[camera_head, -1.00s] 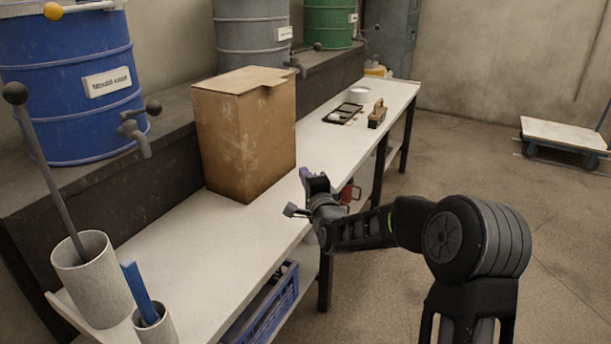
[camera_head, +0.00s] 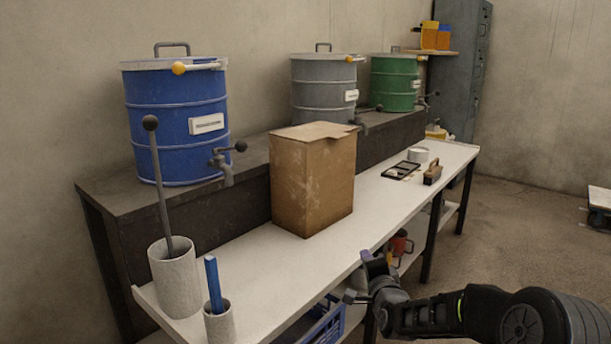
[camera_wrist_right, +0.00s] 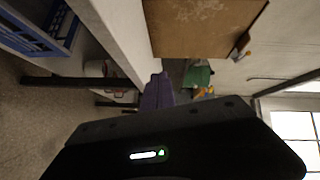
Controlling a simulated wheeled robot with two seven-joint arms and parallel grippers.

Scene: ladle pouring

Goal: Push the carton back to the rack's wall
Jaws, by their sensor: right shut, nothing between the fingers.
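The brown carton (camera_head: 312,185) stands upright on the white bench top (camera_head: 262,262), in front of the dark rack (camera_head: 245,190). Its back side is hidden, so I cannot tell whether it touches the rack's wall. The carton also shows at the top of the right wrist view (camera_wrist_right: 205,25). My right gripper (camera_head: 362,280) is shut and empty, near the bench's front edge, in front of the carton and apart from it. Its purple fingertip shows in the right wrist view (camera_wrist_right: 157,92). My left gripper is not in view.
Blue (camera_head: 180,125), grey (camera_head: 323,90) and green (camera_head: 394,85) drums stand on the rack. A tall cup (camera_head: 175,285) with a ball-ended rod and a small cup (camera_head: 220,324) with a blue stick stand left. A black tray (camera_head: 402,171) and a brush (camera_head: 433,173) lie beyond the carton.

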